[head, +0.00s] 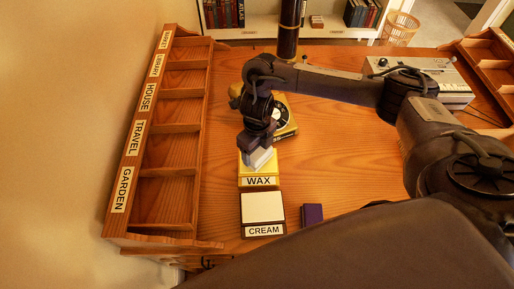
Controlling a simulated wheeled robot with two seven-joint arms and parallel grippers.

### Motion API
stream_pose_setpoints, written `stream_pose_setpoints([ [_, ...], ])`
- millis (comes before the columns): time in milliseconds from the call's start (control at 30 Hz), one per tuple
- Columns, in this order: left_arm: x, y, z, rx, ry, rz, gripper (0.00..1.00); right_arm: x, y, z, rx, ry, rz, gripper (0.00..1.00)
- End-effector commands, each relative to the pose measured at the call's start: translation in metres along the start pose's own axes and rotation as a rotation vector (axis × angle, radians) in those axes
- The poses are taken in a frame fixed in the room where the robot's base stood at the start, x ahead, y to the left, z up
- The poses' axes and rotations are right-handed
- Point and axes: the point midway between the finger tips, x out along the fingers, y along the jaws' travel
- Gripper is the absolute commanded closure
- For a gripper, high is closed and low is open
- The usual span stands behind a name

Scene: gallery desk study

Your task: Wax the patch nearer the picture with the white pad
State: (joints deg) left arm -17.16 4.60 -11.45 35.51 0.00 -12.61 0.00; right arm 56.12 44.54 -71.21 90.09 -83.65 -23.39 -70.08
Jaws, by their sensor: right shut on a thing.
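My right gripper (258,146) points down and is shut on the white pad (261,158). The pad is over the yellow tin labelled WAX (258,172), low against its top; I cannot tell whether it touches. In front of it stands a dark tin labelled CREAM (263,209) with a white top. My left gripper is not in view. I cannot make out the patches or the picture in this view.
A wooden sorter (165,150) with labelled compartments lines the left side of the desk (340,165). A yellow box with a dark dial (283,113) is behind the gripper. A purple block (312,214) lies right of CREAM. A grey device (440,75) stands at the back right.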

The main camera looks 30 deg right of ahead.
Motion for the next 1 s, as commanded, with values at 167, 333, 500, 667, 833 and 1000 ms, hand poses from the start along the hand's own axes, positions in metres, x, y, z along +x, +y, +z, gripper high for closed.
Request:
stream_pose_setpoints([
  [167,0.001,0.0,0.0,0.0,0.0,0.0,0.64,0.002,0.0,0.0,0.0,0.0,0.0,0.47],
  [333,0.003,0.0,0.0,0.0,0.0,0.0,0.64,0.004,0.0,0.0,0.0,0.0,0.0,0.47],
  [500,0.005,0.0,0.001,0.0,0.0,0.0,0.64,0.006,0.0,0.0,0.0,0.0,0.0,0.47],
  [667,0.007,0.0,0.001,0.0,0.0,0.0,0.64,0.008,0.0,0.0,0.0,0.0,0.0,0.47],
  [833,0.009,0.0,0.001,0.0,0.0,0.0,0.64,0.01,0.0,0.0,0.0,0.0,0.0,0.47],
  [1000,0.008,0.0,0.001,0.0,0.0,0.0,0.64,0.01,0.0,0.0,0.0,0.0,0.0,0.47],
])
